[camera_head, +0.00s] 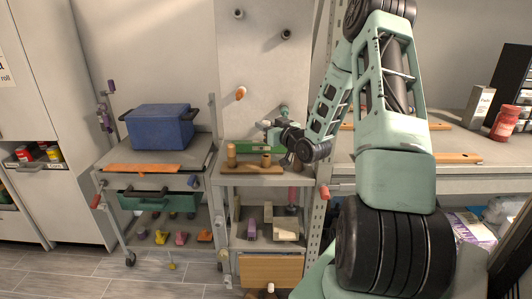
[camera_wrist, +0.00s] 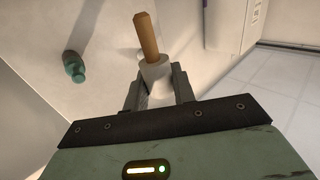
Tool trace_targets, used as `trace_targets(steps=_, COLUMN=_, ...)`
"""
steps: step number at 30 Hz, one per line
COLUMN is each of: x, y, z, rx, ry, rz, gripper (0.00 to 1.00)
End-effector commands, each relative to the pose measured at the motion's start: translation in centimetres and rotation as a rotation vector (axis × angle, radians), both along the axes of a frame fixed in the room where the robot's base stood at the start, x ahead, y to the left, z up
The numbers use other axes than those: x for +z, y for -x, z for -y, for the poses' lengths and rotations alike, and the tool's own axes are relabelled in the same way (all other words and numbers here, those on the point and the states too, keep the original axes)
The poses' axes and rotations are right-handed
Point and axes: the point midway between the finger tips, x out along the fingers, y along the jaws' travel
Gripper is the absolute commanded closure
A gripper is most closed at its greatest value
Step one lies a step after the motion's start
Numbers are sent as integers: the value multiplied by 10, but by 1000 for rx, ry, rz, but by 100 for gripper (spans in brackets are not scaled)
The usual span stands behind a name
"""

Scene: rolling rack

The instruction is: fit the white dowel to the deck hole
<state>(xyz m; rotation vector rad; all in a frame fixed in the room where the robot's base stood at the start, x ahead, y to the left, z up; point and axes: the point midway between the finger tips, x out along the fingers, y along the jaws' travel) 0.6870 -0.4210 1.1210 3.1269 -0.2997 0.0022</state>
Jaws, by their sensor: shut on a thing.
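My gripper (camera_head: 270,130) is above the small bench, close to the back panel. In the wrist view the two fingers (camera_wrist: 158,88) are shut on a white cylinder (camera_wrist: 157,70), taken as the white dowel. A brown rod (camera_wrist: 148,36) shows just beyond it; I cannot tell whether the two touch. In the head view the dowel is a tiny pale spot (camera_head: 266,123), apart from the bench. On the bench lies a wooden board (camera_head: 248,168), taken as the deck. A tall brown peg (camera_head: 231,152) and a shorter one (camera_head: 266,160) stand on it. I cannot make out the hole.
A green bar (camera_head: 258,147) lies behind the board. Wall pegs stick out of the panel, one orange-tipped (camera_head: 240,93) and one teal (camera_wrist: 74,66). A blue bin (camera_head: 160,128) sits on the cart at left. A metal upright (camera_head: 322,140) stands right of the bench.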

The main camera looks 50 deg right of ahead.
Motion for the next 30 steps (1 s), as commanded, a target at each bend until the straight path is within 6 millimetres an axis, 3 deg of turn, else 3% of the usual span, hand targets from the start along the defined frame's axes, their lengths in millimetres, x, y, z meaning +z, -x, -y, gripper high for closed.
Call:
trace_targets(steps=6, x=-34, y=0, z=0, rx=-1, ry=-5, rz=-3, gripper=96)
trace_targets(steps=19, x=-76, y=0, z=0, rx=-1, ry=-4, rz=-3, gripper=96)
trace_targets(steps=30, x=-84, y=0, z=0, rx=0, ry=0, rz=0, gripper=96)
